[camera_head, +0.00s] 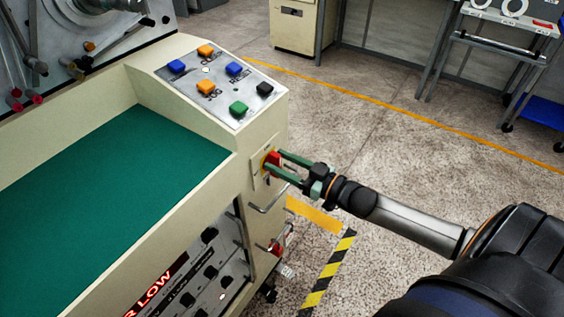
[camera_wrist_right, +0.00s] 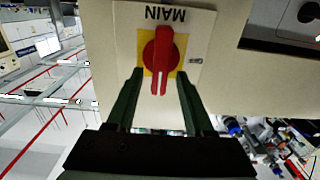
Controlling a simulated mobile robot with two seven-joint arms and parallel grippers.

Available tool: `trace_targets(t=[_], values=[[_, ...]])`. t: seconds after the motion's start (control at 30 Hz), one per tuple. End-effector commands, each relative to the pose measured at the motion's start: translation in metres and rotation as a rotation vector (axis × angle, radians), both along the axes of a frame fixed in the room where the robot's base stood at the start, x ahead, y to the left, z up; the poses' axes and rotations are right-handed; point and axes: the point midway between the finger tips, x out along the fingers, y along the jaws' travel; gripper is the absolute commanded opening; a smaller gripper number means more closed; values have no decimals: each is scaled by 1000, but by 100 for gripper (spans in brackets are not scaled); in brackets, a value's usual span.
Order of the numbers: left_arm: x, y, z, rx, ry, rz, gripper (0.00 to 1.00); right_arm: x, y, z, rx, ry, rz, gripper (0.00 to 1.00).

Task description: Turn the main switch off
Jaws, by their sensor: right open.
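The main switch (camera_head: 272,161) is a red rotary knob on a yellow square, on a pale plate on the machine's front face. In the right wrist view the red switch handle (camera_wrist_right: 161,60) stands along the picture's vertical, below the upside-down word MAIN. My right gripper (camera_head: 274,165) reaches the switch from the right in the head view. Its green fingers are open, one on each side of the handle in the right wrist view (camera_wrist_right: 160,80), with gaps visible. Whether the fingertips touch the knob's round base cannot be told. My left gripper is not in view.
A sloped panel (camera_head: 222,112) with several coloured buttons sits above the switch. A metal handle (camera_head: 268,198) and a lower red part (camera_head: 277,246) stick out below it. A green work surface (camera_head: 110,190) lies to the left. The floor (camera_head: 400,150) to the right is clear.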

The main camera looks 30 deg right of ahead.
Motion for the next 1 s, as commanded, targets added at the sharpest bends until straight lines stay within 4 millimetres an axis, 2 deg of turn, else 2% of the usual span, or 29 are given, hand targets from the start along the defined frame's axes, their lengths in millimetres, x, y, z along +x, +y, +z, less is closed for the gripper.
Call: trace_targets(t=[0.13,0.6,1.0], values=[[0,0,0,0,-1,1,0,0,0,0,0,0,0,51],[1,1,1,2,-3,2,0,0,0,0,0,0,0,0],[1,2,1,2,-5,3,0,-1,0,0,-2,-1,1,0]])
